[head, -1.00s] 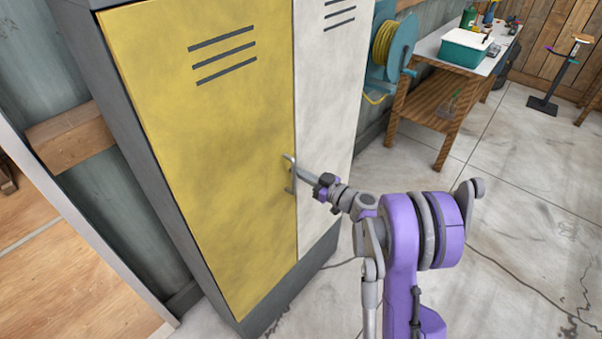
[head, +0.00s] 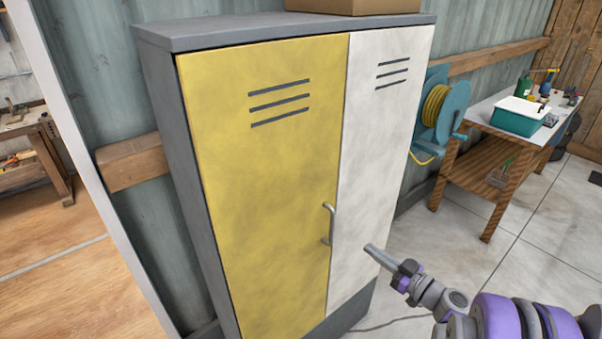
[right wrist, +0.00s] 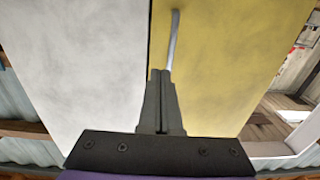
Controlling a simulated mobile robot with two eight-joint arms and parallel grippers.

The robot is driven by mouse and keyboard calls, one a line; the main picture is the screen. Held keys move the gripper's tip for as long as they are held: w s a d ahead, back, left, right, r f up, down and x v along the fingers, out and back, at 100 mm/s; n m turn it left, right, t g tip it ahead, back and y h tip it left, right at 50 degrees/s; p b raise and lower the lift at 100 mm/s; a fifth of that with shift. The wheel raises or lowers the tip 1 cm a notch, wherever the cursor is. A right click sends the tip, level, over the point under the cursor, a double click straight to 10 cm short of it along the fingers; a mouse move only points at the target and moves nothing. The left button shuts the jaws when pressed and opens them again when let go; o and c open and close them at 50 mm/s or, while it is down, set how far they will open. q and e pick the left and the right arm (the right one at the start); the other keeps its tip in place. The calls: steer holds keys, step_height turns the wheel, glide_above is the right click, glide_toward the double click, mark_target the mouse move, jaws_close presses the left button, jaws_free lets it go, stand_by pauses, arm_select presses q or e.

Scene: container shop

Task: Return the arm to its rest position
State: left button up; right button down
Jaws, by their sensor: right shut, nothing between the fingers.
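My right arm (head: 520,318) is purple and grey and reaches in from the lower right of the head view. Its gripper (head: 370,249) is shut and empty, in front of the white door (head: 380,150) and to the right of the door handle (head: 329,224), apart from it. In the right wrist view the closed fingers (right wrist: 160,78) point toward the locker, with the handle (right wrist: 174,40) beyond their tips. The yellow door (head: 265,170) looks closed, flush beside the white one. My left gripper is not in view.
A cardboard box (head: 352,5) sits on top of the locker (head: 160,38). A teal hose reel (head: 449,112) and a workbench (head: 475,155) with a teal bin (head: 522,116) stand to the right. The floor between has open room.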

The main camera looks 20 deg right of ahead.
steer(key=s+a+f+m+g, duration=0.1)
steer(key=s+a+g, duration=0.25)
steer(key=a, duration=0.45)
steer(key=s+a+f+m+g, duration=0.1)
steer(key=s+a+g, duration=0.1)
steer(key=a+g, duration=0.35)
steer(key=s+a+f+m+g+h, duration=0.2)
steer(key=s+h, duration=0.5)
steer(key=s, duration=1)
steer(key=shift+a+f+m+p, duration=0.15)
steer(key=shift+a+m+p, duration=0.3)
steer(key=shift+a, duration=0.25)
